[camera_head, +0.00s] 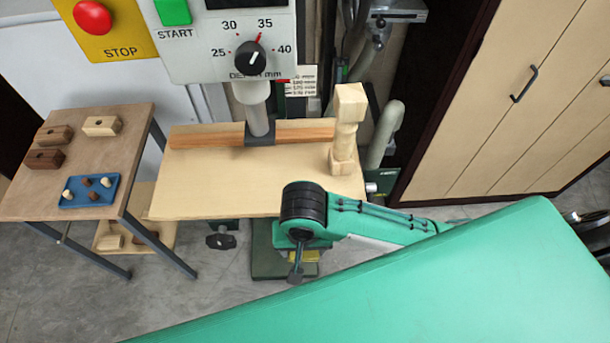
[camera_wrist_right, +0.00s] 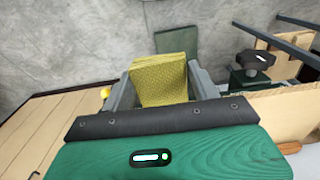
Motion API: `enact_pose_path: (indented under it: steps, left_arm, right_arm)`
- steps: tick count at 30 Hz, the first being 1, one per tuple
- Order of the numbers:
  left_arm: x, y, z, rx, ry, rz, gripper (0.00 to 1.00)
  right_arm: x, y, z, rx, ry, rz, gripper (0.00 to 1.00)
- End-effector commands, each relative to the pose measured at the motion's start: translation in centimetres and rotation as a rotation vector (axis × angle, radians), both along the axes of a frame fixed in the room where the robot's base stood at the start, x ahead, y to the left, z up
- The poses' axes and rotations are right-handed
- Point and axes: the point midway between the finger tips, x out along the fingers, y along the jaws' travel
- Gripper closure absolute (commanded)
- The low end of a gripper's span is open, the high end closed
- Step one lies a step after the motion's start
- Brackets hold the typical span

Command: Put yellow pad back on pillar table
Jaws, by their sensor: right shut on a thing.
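The yellow pad (camera_wrist_right: 162,80) is a textured, square-edged piece. My right gripper (camera_wrist_right: 160,92) is shut on it, with a grey finger on each side. In the head view the right gripper (camera_head: 298,262) hangs in front of and below the front edge of the pale wooden table (camera_head: 215,185) of the pillar drill. A small yellow part of the pad (camera_head: 306,257) shows there beside the gripper; the rest is hidden. The pad is off that table. My left gripper is in neither view.
The drill's dark green foot (camera_head: 270,265) is below. A side table (camera_head: 85,140) holds wooden blocks and a blue tray (camera_head: 70,203). The drill table's front left is clear.

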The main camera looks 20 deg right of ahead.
Motion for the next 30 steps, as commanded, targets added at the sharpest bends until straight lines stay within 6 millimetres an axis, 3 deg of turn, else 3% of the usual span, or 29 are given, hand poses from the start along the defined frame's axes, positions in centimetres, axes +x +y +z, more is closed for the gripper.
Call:
enact_pose_path:
  steps: [5, 11, 21, 25, 30]
  left_arm:
    - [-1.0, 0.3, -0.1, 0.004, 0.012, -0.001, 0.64]
    - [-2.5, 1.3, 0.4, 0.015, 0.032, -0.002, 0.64]
    - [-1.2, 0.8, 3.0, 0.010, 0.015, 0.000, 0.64]
    - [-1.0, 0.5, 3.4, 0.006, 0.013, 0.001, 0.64]
    - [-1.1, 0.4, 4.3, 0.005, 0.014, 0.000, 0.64]
  right_arm:
    - [1.7, -1.0, -0.1, -0.005, 0.011, 0.001, 0.57]
    - [7.0, -2.5, 0.3, -0.004, 0.010, 0.000, 0.57]
    - [15.1, -4.8, 0.3, -0.004, 0.009, 0.002, 0.57]
    - [16.6, -5.2, 0.1, -0.002, 0.010, 0.003, 0.57]
    - [17.0, -5.4, -0.8, -0.003, 0.013, 0.003, 0.57]
